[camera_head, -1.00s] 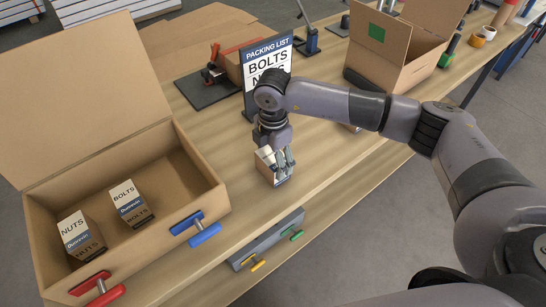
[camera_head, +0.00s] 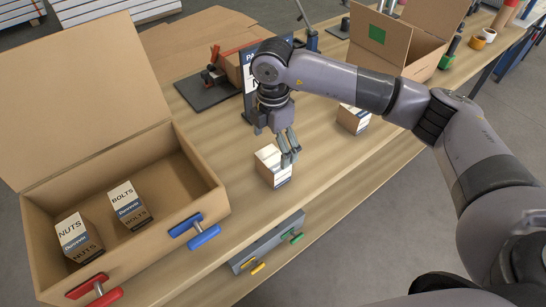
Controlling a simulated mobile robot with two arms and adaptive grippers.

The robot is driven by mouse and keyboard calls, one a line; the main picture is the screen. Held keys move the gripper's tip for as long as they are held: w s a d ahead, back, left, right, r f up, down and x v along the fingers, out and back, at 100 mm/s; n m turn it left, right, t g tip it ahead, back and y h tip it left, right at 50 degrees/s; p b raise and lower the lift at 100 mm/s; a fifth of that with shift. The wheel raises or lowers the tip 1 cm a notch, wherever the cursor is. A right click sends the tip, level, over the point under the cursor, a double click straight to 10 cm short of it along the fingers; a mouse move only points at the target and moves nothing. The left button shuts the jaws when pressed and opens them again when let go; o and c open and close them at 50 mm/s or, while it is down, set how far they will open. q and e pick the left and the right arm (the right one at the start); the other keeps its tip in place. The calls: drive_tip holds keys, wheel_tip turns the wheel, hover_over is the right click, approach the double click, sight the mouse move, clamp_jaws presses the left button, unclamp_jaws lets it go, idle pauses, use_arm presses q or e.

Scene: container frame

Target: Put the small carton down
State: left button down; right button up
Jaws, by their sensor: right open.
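A small carton (camera_head: 270,168) with a white top and brown sides stands on the wooden table, right of the big open box. My right gripper (camera_head: 289,150) is open at the carton's far right side, just above and beside it. I cannot tell whether a finger still touches it. A second small carton (camera_head: 353,119) stands farther right on the table, partly behind my right arm. Two more small cartons, nuts (camera_head: 77,238) and bolts (camera_head: 129,205), stand inside the open box (camera_head: 190,215). My left gripper is not in view.
The packing list sign (camera_head: 249,85) stands behind my right gripper, mostly hidden by it. Another open box with a green square (camera_head: 377,34) stands at the back right. Red and blue clamp handles (camera_head: 194,231) stick out at the box's front. Table space (camera_head: 325,165) right of the carton is clear.

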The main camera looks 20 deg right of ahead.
sight(273, 158)
wheel_tip(273, 158, up, 6)
drive_tip(key=shift+b, duration=0.35)
idle(0.4)
